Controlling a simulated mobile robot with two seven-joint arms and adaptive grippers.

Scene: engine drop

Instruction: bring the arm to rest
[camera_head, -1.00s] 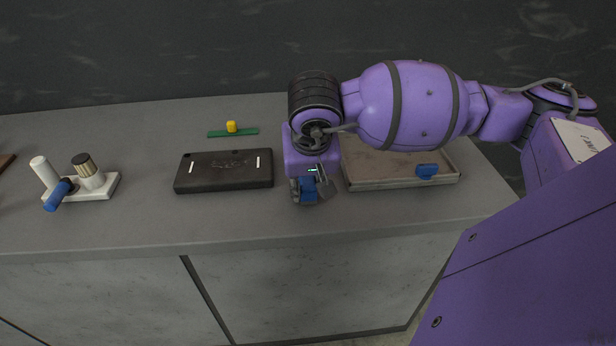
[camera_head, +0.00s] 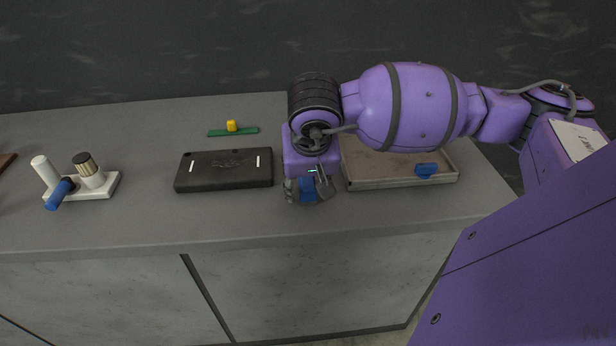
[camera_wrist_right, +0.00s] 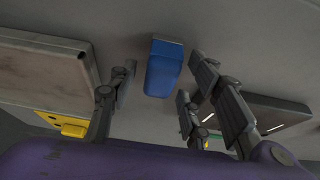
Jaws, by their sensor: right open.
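My right arm reaches in from the right in the head view. My right gripper (camera_head: 311,190) is over the counter, between the black case and the tray, pointing down. Its fingers are spread apart. A blue block (camera_head: 308,189) shows between them. In the right wrist view the blue block (camera_wrist_right: 163,70) lies between the open fingers of the gripper (camera_wrist_right: 160,75), with visible gaps on both sides. My left gripper is not in view.
A black case (camera_head: 224,170) lies left of the gripper. A shallow tray (camera_head: 405,184) with another blue piece (camera_head: 426,170) is at right, partly hidden by my arm. A yellow block (camera_head: 231,126) sits on a green strip (camera_head: 247,130). A white stand (camera_head: 110,188) is at left.

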